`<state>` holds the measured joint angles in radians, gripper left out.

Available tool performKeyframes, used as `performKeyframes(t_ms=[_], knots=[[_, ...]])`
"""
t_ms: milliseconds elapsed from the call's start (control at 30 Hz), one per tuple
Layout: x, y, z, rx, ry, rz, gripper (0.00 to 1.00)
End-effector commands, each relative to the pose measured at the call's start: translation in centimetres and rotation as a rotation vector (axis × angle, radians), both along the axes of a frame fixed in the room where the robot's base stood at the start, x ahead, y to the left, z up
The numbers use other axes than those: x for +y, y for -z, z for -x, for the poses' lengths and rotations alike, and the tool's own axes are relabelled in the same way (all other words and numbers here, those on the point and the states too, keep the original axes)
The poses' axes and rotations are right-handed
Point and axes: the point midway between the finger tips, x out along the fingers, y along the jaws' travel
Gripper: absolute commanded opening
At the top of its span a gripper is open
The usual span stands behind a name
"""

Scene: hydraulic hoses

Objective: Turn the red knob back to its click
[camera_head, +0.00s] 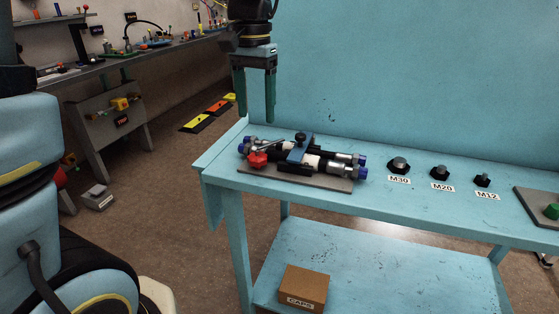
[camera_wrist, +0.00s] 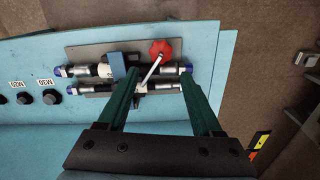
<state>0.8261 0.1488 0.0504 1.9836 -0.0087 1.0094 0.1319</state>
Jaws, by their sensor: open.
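The red knob (camera_head: 258,160) is at the left front of the hose assembly on the blue bench. In the wrist view the red knob (camera_wrist: 161,49) is at the top, beyond my fingertips, at the end of a thin silver rod (camera_wrist: 151,71). My gripper (camera_head: 255,118) points down above the bench's left end, with its two green fingers apart and nothing between them. In the wrist view my gripper (camera_wrist: 158,82) spans the rod's lower part, with the knob farther out. I see no contact with the knob.
The hose assembly lies on a grey plate (camera_head: 335,182), with a dark blue block (camera_head: 300,148) on it. Black caps marked M30 (camera_head: 399,164), M20 (camera_head: 440,172) and M12 (camera_head: 482,180) stand to the right. A cardboard box (camera_head: 303,288) is on the lower shelf.

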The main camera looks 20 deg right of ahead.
Motion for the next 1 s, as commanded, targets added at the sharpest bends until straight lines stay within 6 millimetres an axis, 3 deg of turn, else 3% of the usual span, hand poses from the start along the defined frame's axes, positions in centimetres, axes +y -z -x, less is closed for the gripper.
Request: performKeyframes(t_ms=[400,600,1000], knots=[[0.2,7.0,0.0,0.004,-0.003,-0.003,0.67],[0.1,9.6,0.0,0.003,-0.004,-0.002,0.67],[0.1,10.4,0.0,0.000,-0.003,0.000,0.67]])
